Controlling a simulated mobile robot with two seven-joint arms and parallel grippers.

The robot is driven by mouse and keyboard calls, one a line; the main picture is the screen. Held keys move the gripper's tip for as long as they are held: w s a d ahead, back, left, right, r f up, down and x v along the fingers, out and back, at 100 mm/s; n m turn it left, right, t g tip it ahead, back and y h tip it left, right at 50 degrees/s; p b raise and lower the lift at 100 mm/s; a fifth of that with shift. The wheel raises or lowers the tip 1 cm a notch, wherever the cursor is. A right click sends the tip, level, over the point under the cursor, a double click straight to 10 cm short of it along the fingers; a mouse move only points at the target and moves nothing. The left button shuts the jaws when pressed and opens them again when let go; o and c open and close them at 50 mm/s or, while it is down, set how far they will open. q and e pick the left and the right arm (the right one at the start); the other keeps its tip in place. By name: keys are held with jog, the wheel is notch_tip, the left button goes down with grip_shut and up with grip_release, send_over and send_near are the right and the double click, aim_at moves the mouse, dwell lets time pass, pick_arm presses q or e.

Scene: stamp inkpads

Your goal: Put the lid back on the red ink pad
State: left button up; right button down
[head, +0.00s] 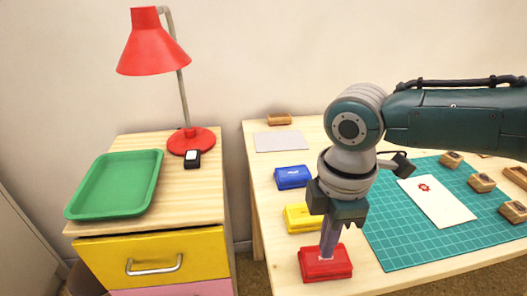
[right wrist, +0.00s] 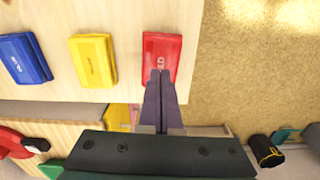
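The red ink pad (head: 338,268) lies near the front edge of the table, with a red, white-lettered lid on top. Whether the lid is pressed fully down I cannot tell. It also shows in the right wrist view (right wrist: 161,52). No separate red lid lies elsewhere in view. My right gripper (head: 328,257) points down at the red pad, and its fingers hide part of the top. In the right wrist view its two purple fingers (right wrist: 160,72) are together at the pad's near edge, with nothing visible between them. My left gripper is not in view.
A yellow pad (head: 300,216) and a blue pad (head: 293,177) stand in line behind the red one. A green cutting mat (head: 395,240) with a white card (head: 436,203) and several wooden stamps lies to the right. A drawer cabinet with a green tray (head: 85,203) and red lamp (head: 190,138) stands left.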

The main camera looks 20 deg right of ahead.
jog(key=shift+f+b, duration=0.6)
jog(key=shift+f, duration=0.25)
notch_tip(320, 180, up, 3)
jog(key=p, duration=0.3)
jog(key=shift+r+p, duration=2.05)
jog(key=shift+p, duration=0.25)
